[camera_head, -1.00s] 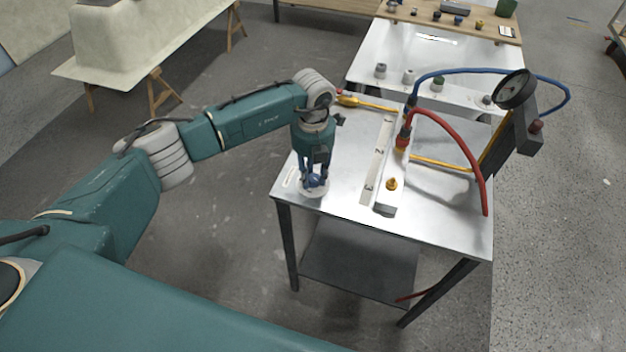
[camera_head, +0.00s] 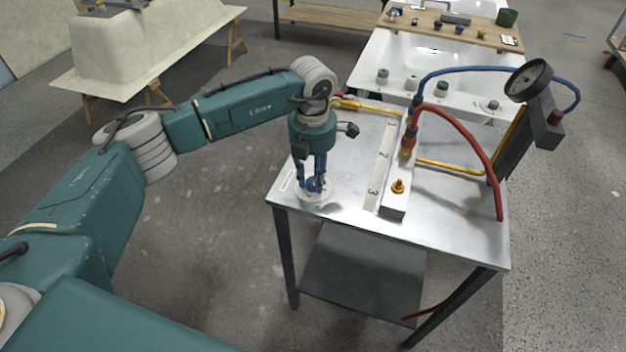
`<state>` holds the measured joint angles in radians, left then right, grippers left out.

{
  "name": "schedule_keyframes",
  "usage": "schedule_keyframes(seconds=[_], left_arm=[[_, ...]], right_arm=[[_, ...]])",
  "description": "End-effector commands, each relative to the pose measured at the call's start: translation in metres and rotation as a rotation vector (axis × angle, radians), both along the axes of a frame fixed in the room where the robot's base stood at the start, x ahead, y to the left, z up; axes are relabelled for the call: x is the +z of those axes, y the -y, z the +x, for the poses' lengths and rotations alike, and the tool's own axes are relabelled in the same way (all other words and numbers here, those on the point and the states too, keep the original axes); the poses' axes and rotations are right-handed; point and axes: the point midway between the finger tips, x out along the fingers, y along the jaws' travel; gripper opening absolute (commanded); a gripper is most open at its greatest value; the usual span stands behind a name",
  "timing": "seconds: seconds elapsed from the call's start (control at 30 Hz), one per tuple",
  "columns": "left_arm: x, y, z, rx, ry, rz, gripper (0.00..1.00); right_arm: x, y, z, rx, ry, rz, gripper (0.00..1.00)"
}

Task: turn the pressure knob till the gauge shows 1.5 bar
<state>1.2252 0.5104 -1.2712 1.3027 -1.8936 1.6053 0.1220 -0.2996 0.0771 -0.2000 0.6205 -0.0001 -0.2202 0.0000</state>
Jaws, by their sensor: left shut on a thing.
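My left gripper (camera_head: 314,184) points down at the front left corner of the metal table (camera_head: 345,212). It is shut on a small blue knob above a round pale base (camera_head: 313,198); its fingers hide most of the knob. I take this to be the pressure knob, but its markings cannot be seen. The round black gauge (camera_head: 528,80) stands on a post at the table's right side. Its dial is tilted and too small to read. My right gripper is not in view.
A pale rail with a brass fitting (camera_head: 398,187) and a strip numbered 1 to 3 (camera_head: 380,165) lies right of the gripper. A red hose (camera_head: 470,130) and a blue hose (camera_head: 455,70) arch above the table. A white tub shell (camera_head: 380,55) stands behind.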

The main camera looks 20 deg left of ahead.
Motion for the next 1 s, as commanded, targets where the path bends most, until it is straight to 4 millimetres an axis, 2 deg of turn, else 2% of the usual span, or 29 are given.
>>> schedule_keyframes(seconds=[0.47,0.5,0.57,0.6,0.87,1.0], left_arm=[[-0.003,-0.001,-0.004,-0.015,-0.013,0.004,0.02],[-0.003,-0.001,-0.004,-0.015,-0.013,0.004,0.32],[-0.003,-0.001,-0.004,-0.015,-0.013,0.004,0.44],[-0.003,-0.001,-0.004,-0.014,-0.011,0.005,0.46],[-0.001,-0.001,-0.002,-0.013,-0.005,0.003,0.46],[0.010,-0.001,0.000,-0.013,-0.002,0.001,0.46]], right_arm=[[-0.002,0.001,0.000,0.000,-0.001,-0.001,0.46],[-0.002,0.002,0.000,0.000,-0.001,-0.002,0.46],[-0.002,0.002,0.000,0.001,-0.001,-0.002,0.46],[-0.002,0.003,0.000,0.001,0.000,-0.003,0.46],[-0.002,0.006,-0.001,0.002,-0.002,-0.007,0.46],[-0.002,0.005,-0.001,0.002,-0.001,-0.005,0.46]])
